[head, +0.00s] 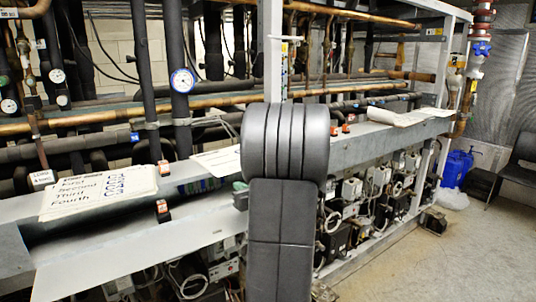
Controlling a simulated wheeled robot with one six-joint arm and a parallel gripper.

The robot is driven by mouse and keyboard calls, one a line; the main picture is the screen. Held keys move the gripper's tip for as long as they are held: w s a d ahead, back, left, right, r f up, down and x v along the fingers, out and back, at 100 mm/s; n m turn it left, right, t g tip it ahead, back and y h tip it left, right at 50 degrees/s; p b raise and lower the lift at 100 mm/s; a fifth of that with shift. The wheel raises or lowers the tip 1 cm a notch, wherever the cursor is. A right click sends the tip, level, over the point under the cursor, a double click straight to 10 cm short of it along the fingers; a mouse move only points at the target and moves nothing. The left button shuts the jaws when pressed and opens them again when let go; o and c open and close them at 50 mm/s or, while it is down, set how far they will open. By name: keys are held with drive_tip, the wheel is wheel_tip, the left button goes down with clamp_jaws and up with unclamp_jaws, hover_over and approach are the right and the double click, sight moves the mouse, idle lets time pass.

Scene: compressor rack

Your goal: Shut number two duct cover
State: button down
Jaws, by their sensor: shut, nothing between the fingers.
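A long grey metal duct (350,150) runs along the rack from lower left to upper right. At the lower left, a flat pale panel (140,250) sticks out from the duct's front edge. It looks like a duct cover standing open, with a dark channel (100,212) showing behind it. I cannot read a number on it, so I cannot tell whether it is cover two. My own dark grey arm stands upright in the middle and hides part of the duct. My gripper is not in view.
A paper stack with handwriting (98,192) lies on the duct at left. More papers lie at the middle (218,161) and right (396,117). Pipes and gauges (182,80) stand behind. Open floor (440,260) lies right, with a blue container (457,168) and dark chair (520,160) beyond.

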drive_tip(key=shift+r+p, duration=1.5)
drive_tip(key=shift+r, duration=0.45)
